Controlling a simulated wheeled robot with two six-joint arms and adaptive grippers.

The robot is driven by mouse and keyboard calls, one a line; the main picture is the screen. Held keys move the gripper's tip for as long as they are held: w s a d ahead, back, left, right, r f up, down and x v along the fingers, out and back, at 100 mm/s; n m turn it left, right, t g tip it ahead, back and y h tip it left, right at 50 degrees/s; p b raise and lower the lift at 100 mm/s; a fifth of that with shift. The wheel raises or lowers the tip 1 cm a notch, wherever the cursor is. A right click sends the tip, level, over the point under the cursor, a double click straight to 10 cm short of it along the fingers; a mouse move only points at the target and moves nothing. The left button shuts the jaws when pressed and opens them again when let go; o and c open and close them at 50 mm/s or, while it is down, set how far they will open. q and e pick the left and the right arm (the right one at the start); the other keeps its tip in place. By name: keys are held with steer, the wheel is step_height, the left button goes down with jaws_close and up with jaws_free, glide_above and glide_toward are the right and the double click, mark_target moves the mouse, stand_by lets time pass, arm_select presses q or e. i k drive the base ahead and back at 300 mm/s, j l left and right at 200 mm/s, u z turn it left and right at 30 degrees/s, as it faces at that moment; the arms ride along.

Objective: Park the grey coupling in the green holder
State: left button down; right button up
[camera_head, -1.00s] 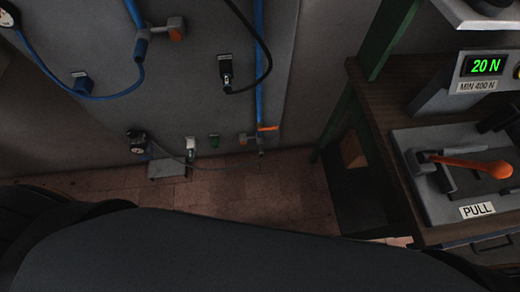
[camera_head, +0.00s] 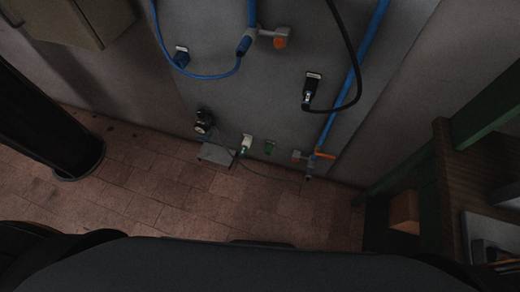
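A coupling on a black hose (camera_head: 308,94) sits at a pale wall plate higher up to the right. I cannot tell for certain which of these fittings is the grey coupling. Neither gripper is in view.
A small gauge-like device (camera_head: 203,122) is on the wall above a grey box (camera_head: 216,154). A blue pipe (camera_head: 350,82) has an orange-handled valve. A wooden bench (camera_head: 452,190) stands right, a black column (camera_head: 38,125) left. The tiled floor (camera_head: 165,190) between is clear.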

mark_target(310, 170)
steer(key=z, duration=0.7)
